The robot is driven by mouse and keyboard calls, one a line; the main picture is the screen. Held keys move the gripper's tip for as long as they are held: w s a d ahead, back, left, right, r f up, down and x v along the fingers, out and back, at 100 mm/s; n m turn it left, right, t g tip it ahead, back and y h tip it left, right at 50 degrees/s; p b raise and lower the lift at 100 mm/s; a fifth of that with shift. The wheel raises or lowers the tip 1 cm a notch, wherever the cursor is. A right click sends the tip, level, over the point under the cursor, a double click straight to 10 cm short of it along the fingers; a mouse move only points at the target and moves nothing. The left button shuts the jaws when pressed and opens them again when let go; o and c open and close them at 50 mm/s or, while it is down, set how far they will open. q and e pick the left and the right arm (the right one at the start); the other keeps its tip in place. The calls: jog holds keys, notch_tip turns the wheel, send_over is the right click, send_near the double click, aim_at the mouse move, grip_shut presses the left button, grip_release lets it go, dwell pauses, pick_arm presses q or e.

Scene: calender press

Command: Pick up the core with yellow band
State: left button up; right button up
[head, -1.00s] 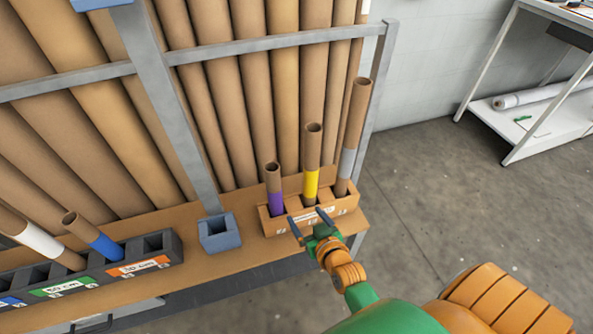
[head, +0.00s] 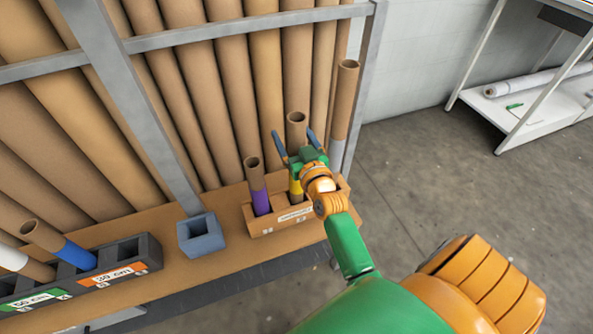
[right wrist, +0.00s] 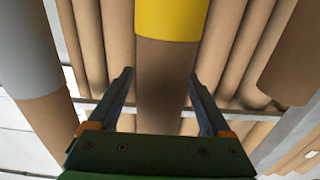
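The core with the yellow band (head: 296,127) stands upright in the cardboard holder (head: 262,229), between a purple-banded core (head: 256,179) and a grey-banded core (head: 344,97). My right gripper (head: 293,135) is at this core, one finger on each side, and partly hides its yellow band. In the right wrist view the bare brown part of the yellow-banded core (right wrist: 165,80) lies between the open fingers (right wrist: 160,75), with a gap showing at each side. My left gripper is not in view.
A blue-grey square socket (head: 198,236) and a dark rack (head: 140,252) with blue- and white-banded cores stand to the left. Tall brown tubes lean behind a grey frame (head: 240,36). The floor to the right is clear before a white shelf.

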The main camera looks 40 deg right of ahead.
grip_shut()
jog(key=shift+r, duration=0.1)
notch_tip(320, 180, up, 18)
jog(key=p, duration=0.5)
jog(key=shift+p, duration=0.3)
